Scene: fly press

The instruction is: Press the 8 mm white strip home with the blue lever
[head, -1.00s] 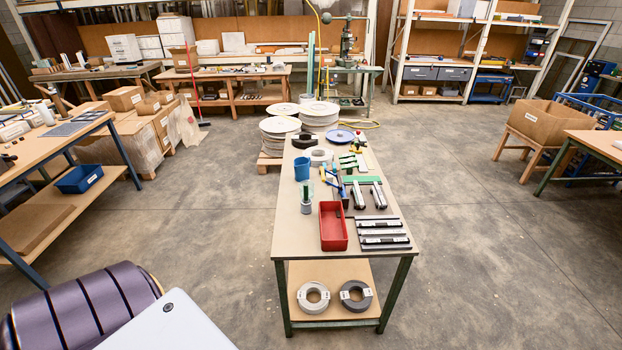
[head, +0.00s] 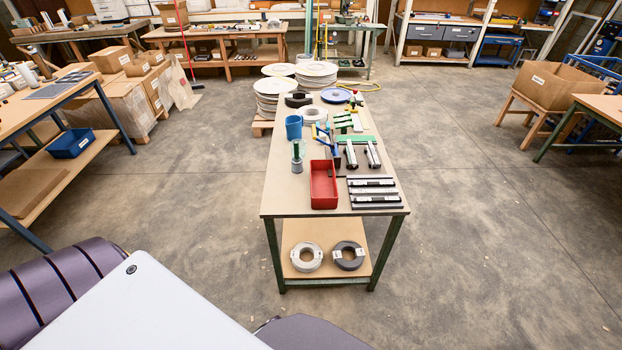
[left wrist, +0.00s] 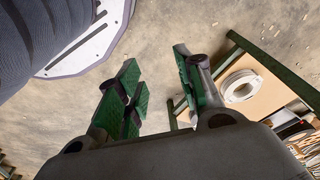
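A lever with a blue handle (head: 319,133) and some yellow stands near the middle of the long workbench (head: 285,193) in the head view. Beside it are green fittings (head: 346,122) and a pale strip-like piece (head: 363,120); I cannot tell whether this is the 8 mm white strip or how any strip is seated. My left gripper (left wrist: 157,82) shows in the left wrist view with its green-padded fingers apart and nothing between them. It is over the floor, away from the tabletop items. My right gripper is in neither view.
The bench also holds a red bin (head: 323,186), a blue cup (head: 294,127), dark and silver bars (head: 374,190) and a blue disc (head: 336,96). Two rolls (head: 306,257) lie on its lower shelf. Spools (head: 275,88) stand behind. The floor (head: 480,220) to the right is clear.

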